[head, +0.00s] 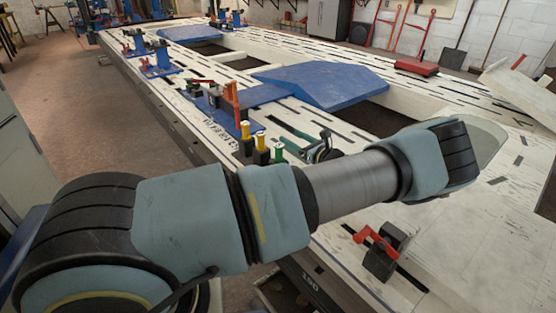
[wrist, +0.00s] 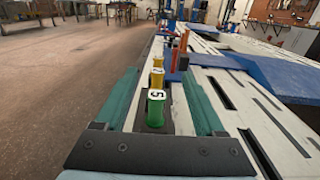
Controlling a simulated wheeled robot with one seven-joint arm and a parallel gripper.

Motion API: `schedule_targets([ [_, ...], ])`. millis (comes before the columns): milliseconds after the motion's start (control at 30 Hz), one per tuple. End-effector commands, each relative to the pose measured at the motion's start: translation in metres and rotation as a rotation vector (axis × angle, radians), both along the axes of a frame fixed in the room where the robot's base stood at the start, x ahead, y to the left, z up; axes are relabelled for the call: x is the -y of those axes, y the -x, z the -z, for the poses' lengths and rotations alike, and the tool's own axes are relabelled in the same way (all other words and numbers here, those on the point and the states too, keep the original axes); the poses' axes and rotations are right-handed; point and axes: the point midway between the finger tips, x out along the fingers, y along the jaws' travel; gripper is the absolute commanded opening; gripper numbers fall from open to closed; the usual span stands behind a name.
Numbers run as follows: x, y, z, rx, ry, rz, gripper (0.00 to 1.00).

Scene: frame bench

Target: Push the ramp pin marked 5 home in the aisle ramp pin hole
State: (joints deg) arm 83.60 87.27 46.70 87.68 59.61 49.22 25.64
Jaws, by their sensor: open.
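The green pin marked 5 (wrist: 155,110) stands upright on a dark strip in the wrist view, with its number on a white top. In the head view the green pin (head: 279,153) is at the near end of a short row, partly behind my arm. My gripper (wrist: 158,74) is open, with one teal finger on each side of the row; the green pin is between them, with gaps on both sides. I cannot make out the aisle ramp pin hole.
Two yellow pins (head: 261,150) stand just beyond the green one. An orange-red upright (head: 234,100) and a blue plate (head: 262,96) lie further along. A blue ramp (head: 322,84) rises from the pale slotted bench (head: 470,225). A red-handled clamp (head: 381,250) sits at the near side.

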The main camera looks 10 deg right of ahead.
Motion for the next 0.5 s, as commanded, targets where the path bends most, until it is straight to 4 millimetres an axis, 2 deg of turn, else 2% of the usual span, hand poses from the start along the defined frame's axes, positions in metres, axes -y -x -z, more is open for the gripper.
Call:
schedule_targets([
  [233,0.0,0.0,0.023,0.0,0.0,0.0,0.71],
  [500,0.0,0.0,0.063,0.0,0.0,0.0,0.71],
])
